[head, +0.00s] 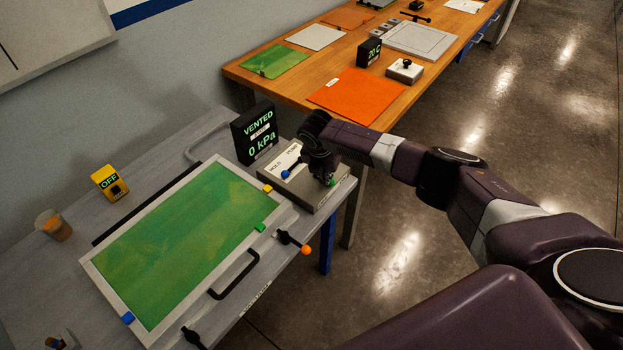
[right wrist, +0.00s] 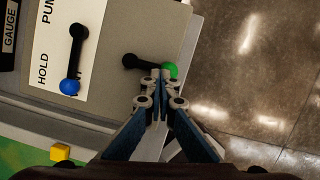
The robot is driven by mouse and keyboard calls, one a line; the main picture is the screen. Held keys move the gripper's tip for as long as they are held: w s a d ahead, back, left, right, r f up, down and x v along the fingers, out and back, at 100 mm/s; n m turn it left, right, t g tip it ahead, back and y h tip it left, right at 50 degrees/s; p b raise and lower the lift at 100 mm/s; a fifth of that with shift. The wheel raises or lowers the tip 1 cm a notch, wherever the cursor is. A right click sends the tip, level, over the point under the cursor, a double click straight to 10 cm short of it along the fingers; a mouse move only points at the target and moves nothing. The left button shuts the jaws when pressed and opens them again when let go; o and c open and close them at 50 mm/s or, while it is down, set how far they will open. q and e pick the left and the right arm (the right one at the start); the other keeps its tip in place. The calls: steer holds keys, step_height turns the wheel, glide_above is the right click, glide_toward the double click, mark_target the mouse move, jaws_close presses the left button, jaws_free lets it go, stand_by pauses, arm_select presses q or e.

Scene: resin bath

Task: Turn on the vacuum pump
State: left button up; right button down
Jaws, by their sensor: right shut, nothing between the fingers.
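A grey control box (head: 310,192) sits at the bench's right end, its white label reading HOLD and PUMP. It carries a black lever with a blue knob (head: 286,174) and another with a green knob (right wrist: 171,70). My right gripper (right wrist: 160,74) is shut and empty, its fingertips at the green-knobbed lever, touching or very near it. In the head view, the gripper (head: 327,176) partly hides that lever. The black gauge (head: 256,132) behind the box reads VENTED, 0 kPa. A yellow switch box (head: 110,183) at the left reads OFF. My left gripper is out of view.
A white-framed green panel (head: 190,240) fills the bench's middle, with a black handle and an orange-knobbed lever (head: 305,250) at its right. A cup (head: 54,225) stands at the left. A wooden table (head: 290,92) with sheets stands behind. The floor at right is clear.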

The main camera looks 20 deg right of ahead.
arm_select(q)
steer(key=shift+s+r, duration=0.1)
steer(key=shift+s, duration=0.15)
arm_select(e)
steer(key=shift+d+n, duration=0.25)
steer(key=shift+n, duration=0.25)
stand_by(0.3)
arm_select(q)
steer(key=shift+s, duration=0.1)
arm_select(e)
steer(key=shift+w+d+n+t+y, duration=0.1)
steer(key=shift+d+n+t+y, duration=0.2)
steer(key=shift+n, duration=0.5)
stand_by(1.7)
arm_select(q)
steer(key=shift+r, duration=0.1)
